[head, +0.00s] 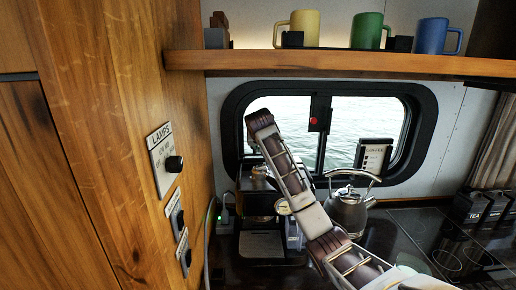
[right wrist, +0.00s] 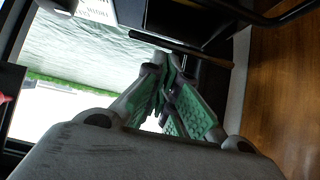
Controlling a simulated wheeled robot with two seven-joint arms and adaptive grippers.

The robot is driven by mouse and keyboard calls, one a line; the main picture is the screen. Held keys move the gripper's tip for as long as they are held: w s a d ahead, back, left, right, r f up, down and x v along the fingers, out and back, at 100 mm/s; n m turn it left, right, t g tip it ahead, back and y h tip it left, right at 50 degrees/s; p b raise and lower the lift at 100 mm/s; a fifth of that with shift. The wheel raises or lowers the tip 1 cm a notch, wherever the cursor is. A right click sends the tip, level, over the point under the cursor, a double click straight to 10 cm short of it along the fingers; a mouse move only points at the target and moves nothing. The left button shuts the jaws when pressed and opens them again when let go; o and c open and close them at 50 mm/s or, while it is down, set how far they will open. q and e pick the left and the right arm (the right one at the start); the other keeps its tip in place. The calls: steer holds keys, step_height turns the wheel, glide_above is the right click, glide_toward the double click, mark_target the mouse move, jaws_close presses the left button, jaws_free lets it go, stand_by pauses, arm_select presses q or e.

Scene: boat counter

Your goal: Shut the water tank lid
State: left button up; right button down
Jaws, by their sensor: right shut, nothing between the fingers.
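The coffee machine (head: 262,238) stands in the back left corner of the counter, below the window and partly behind my right arm. Its dark upper part also shows at the top of the right wrist view (right wrist: 190,15). I cannot clearly make out the water tank lid or its angle. A thin dark bar beside the fingertips in the wrist view may be its edge. My right gripper (right wrist: 166,78) is shut and empty, close to this bar; I cannot tell whether they touch. In the head view my right arm hides its fingers. My left gripper is not in view.
A steel kettle (head: 349,212) stands just right of my right arm. The wooden wall (head: 105,130) with switches is close on the left. A shelf (head: 330,62) with mugs hangs above the window. The hob (head: 440,245) at right is clear.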

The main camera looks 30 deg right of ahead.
steer(key=shift+s+a+f+t+h+b, duration=0.2)
steer(key=shift+f+t+h+b, duration=0.4)
steer(key=shift+b, duration=0.7)
steer(key=shift+s+a+f+t+b, duration=0.1)
steer(key=shift+s+t+b, duration=0.1)
steer(key=shift+t+b, duration=0.3)
steer(key=shift+s+a+f+b, duration=0.1)
steer(key=shift+s+f+b, duration=0.05)
steer(key=shift+b, duration=0.15)
steer(key=shift+s+a+f, duration=0.35)
steer(key=shift+s+f, duration=0.2)
steer(key=shift+f, duration=0.2)
steer(key=shift+s+a+r, duration=0.35)
steer(key=shift+s, duration=0.2)
steer(key=v, duration=1)
steer(key=shift+s, duration=0.2)
